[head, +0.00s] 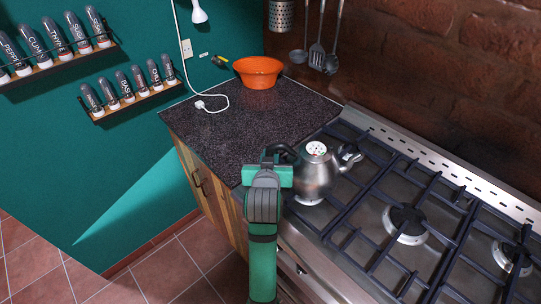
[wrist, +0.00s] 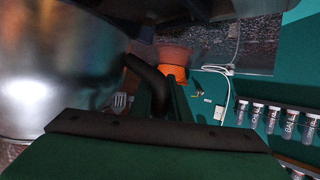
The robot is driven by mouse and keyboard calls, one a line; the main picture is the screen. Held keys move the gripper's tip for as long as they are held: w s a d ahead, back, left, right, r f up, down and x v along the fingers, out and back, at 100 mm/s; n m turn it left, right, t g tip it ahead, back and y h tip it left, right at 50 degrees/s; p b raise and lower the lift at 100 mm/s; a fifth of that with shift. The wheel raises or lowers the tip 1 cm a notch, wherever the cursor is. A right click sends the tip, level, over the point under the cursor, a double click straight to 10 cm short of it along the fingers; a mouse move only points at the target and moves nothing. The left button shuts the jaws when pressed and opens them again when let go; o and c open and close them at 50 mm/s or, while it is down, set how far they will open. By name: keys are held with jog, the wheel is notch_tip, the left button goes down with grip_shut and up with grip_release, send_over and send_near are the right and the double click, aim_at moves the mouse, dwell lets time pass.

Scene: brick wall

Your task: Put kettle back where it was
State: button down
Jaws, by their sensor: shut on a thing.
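The kettle (head: 317,178) is brushed steel with a black handle, a round dial on its lid and a spout towards the right. It is upright at the left end of the stove (head: 375,225), over the near left burner; I cannot tell whether it touches the grate. My gripper (head: 277,158) is at its left side, shut on the black handle. In the wrist view the kettle's shiny body (wrist: 60,70) fills the left, and the handle (wrist: 148,78) runs between the fingers of my gripper (wrist: 160,98). The kettle's underside is hidden.
A dark speckled counter (head: 235,125) left of the stove holds an orange bowl (head: 259,72) and a white cable with a plug (head: 201,105). Utensils (head: 317,55) hang on the brick wall. Spice racks (head: 130,98) are on the teal wall. The counter's middle is clear.

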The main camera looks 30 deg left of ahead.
jog(key=shift+f, duration=0.5)
jog(key=c, duration=1.7)
grip_release()
jog(key=shift+f, duration=0.1)
jog(key=shift+o, duration=0.2)
